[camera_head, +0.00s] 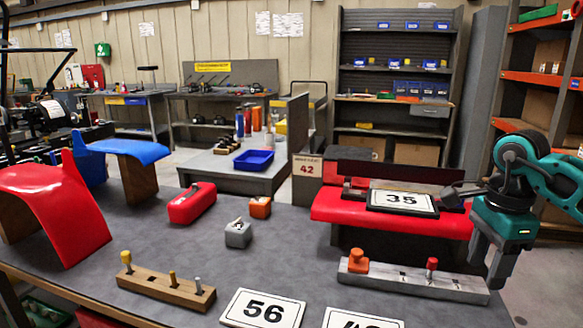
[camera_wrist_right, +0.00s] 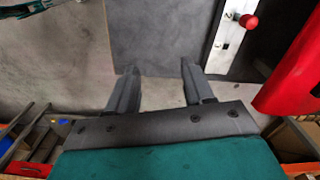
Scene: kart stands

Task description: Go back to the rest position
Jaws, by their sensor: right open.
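My right gripper (camera_head: 487,270) is at the right end of the grey table in the head view, fingers pointing down. In the right wrist view its two fingers (camera_wrist_right: 158,68) are apart with nothing between them. The fingertips show over the table's edge and the floor. A grey metal bar (camera_head: 410,282) with an orange knob (camera_head: 358,261) and a red-topped peg (camera_head: 431,266) lies close to the left of the gripper. My left gripper is not in view.
A red stand (camera_head: 330,208) bears a number 35 plate (camera_head: 402,200). A wooden peg block (camera_head: 165,289), a red case (camera_head: 192,203), grey (camera_head: 238,234) and orange (camera_head: 260,207) blocks and a number 56 plate (camera_head: 262,309) are on the table. Floor right of the table is clear.

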